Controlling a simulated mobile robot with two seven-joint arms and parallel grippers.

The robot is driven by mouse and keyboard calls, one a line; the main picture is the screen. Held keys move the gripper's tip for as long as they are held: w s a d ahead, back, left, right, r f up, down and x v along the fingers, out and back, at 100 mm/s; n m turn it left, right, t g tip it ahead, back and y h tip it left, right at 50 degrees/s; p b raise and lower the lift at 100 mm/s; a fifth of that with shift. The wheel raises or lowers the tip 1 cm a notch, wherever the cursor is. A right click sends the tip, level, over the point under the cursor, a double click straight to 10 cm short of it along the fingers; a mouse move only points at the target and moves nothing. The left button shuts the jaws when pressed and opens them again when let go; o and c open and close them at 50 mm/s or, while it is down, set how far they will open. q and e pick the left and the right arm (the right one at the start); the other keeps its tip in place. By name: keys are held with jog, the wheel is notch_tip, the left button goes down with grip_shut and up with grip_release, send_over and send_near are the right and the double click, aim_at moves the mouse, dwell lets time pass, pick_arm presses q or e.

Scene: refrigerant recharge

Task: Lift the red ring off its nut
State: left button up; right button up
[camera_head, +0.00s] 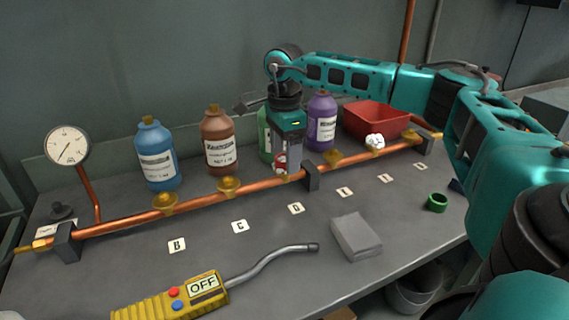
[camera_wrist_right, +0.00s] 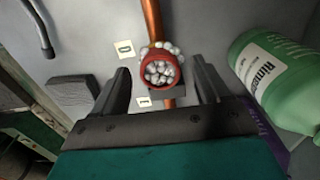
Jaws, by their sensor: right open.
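The red ring (camera_wrist_right: 144,70) sits around a nut on the copper pipe in the right wrist view. White frosty lumps (camera_wrist_right: 161,72) fill the ring and cover the nut inside it, and more white lumps lie beside its upper edge. In the head view the ring (camera_head: 280,160) is small and partly hidden by my right gripper (camera_head: 287,168). My right gripper is open and points down over the ring, with one finger on each side. Gaps show between both fingers and the ring in the wrist view. My left gripper is not in view.
The copper pipe (camera_head: 129,222) crosses the table with several brass nuts. Blue (camera_head: 157,172), brown (camera_head: 218,158), green (camera_wrist_right: 275,75) and purple (camera_head: 322,135) bottles stand behind it. A red bin (camera_head: 378,118), green ring (camera_head: 437,203), grey block (camera_head: 356,237) and yellow detector (camera_head: 150,305) are on the table.

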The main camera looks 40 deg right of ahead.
jog(key=shift+f, duration=0.1)
jog(key=c, duration=1.1)
